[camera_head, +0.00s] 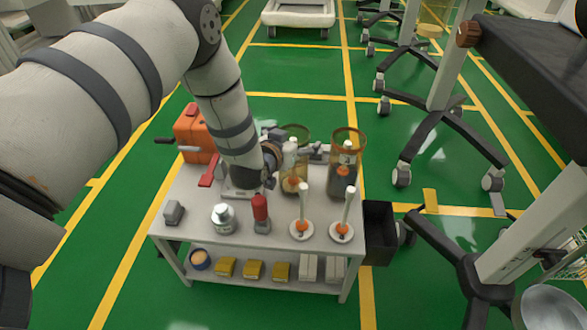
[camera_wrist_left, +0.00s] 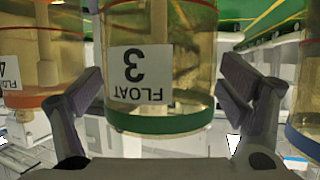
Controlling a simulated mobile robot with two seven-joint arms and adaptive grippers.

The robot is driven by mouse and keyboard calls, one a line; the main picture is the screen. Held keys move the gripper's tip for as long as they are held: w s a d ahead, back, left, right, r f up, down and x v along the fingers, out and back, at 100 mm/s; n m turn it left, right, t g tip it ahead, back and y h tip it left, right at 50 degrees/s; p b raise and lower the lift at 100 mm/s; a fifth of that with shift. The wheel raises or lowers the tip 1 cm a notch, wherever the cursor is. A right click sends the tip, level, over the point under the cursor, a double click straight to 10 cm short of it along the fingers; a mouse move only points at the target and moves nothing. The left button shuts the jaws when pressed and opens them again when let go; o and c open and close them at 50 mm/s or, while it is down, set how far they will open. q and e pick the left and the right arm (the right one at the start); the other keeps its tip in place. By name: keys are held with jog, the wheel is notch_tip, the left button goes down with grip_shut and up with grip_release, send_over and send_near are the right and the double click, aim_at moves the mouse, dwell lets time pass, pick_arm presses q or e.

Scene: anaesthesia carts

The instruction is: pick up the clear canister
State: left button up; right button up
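A clear canister with a green band (camera_wrist_left: 160,122) and an upside-down label reading "3 FLOAT" stands between the fingers of my left gripper (camera_wrist_left: 160,105) in the left wrist view. The fingers are apart on either side, with a gap visible at the right; I cannot tell whether the left finger touches. In the head view the green-rimmed canister (camera_head: 296,131) is at the back of the white cart, partly hidden by my left gripper (camera_head: 292,149). My right gripper is not in view.
An orange-banded canister (camera_wrist_left: 40,98) stands close at left in the wrist view, a blue-banded one (camera_wrist_left: 304,140) at right. The cart top (camera_head: 185,218) carries an orange box (camera_head: 190,128), a silver-capped jar (camera_head: 223,219), a red-topped item (camera_head: 261,210) and two white-stemmed floats (camera_head: 302,228).

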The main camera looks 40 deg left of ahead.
pick_arm(q)
jog(key=c, duration=1.8)
